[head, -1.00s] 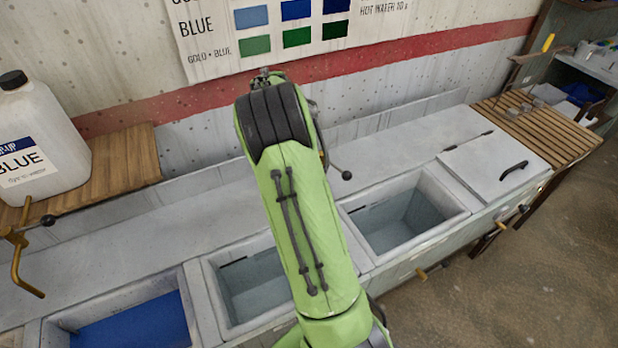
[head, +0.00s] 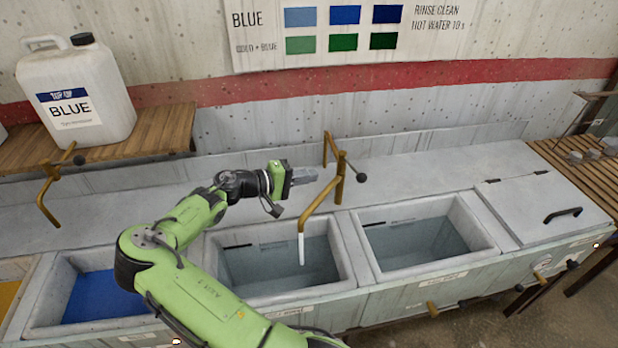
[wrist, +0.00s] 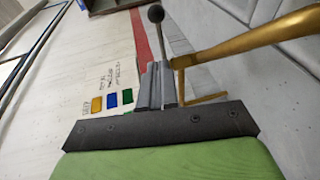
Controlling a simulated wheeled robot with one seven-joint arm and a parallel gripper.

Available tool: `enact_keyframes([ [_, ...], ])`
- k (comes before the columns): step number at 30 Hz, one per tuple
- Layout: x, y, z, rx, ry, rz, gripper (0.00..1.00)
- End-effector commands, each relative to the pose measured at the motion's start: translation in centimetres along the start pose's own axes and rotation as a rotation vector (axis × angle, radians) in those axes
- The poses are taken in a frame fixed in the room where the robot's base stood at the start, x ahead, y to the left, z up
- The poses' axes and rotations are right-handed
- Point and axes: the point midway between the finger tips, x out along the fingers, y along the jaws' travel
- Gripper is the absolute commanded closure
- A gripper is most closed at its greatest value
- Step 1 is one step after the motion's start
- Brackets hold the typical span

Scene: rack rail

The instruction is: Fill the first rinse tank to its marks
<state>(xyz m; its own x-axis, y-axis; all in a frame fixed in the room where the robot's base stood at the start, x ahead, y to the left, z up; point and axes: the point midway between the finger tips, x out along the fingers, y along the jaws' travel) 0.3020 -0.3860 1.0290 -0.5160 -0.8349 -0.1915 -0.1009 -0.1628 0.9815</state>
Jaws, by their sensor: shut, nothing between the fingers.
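A grey tank (head: 345,262) holds clear, bluish water; I take it for the first rinse tank, though its front label is unreadable. A short dark mark (head: 238,246) shows on its inner back wall. A brass tap (head: 318,205) hangs over this tank. A white streak (head: 301,248) below its spout looks like running water. The tap's lever ends in a black knob (head: 360,178). My gripper (head: 314,176) is shut and empty, left of the tap and apart from the knob. The wrist view shows its closed fingers (wrist: 157,84), the knob (wrist: 155,14) and the brass spout (wrist: 260,38).
A second water tank (head: 487,250) and a lidded section (head: 540,205) stand to the right. A blue-filled tank (head: 100,295) lies left, below another brass tap (head: 45,192). A jug marked BLUE (head: 85,75) stands on a wooden shelf (head: 160,130). The back ledge is mostly clear.

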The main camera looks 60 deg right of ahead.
Motion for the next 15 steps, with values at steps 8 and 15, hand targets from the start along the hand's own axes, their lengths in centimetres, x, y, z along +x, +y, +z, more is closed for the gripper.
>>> enact_keyframes([
  [8,6.4,-0.1,0.1,0.000,-0.005,0.000,1.00],
  [15,10.2,-0.1,0.1,-0.001,-0.002,-0.002,1.00],
])
